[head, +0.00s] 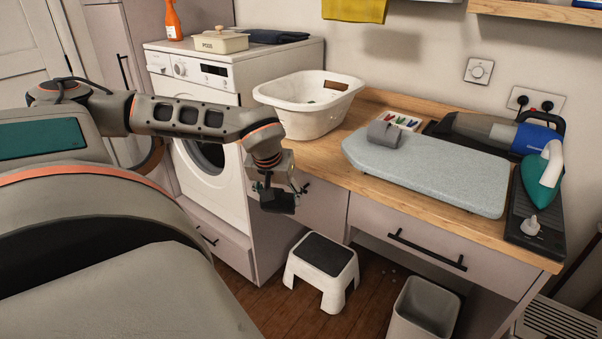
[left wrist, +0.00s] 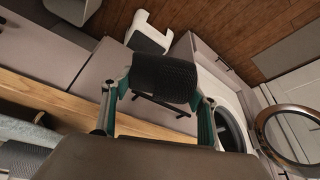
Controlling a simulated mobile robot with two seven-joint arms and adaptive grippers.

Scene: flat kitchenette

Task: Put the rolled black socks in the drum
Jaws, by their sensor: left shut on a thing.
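My left gripper (head: 276,193) is shut on the rolled black socks (head: 279,204), held in the air in front of the counter's cabinets. In the left wrist view the dark ribbed roll (left wrist: 163,77) sits between the two green fingers. The white washing machine (head: 222,105) stands left of the counter. Its dark drum opening (head: 208,153) is partly hidden by my left arm. The round door (head: 152,157) is swung open to the left. The left wrist view shows the open door (left wrist: 292,133) at the right, beside the drum opening (left wrist: 229,128). My right gripper is out of view.
A white laundry basket (head: 310,103) and an ironing board (head: 430,167) with a grey roll (head: 383,134) on it occupy the counter. A step stool (head: 322,274) and a bin (head: 424,310) stand on the floor below. A drawer (head: 205,233) lies under the washing machine.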

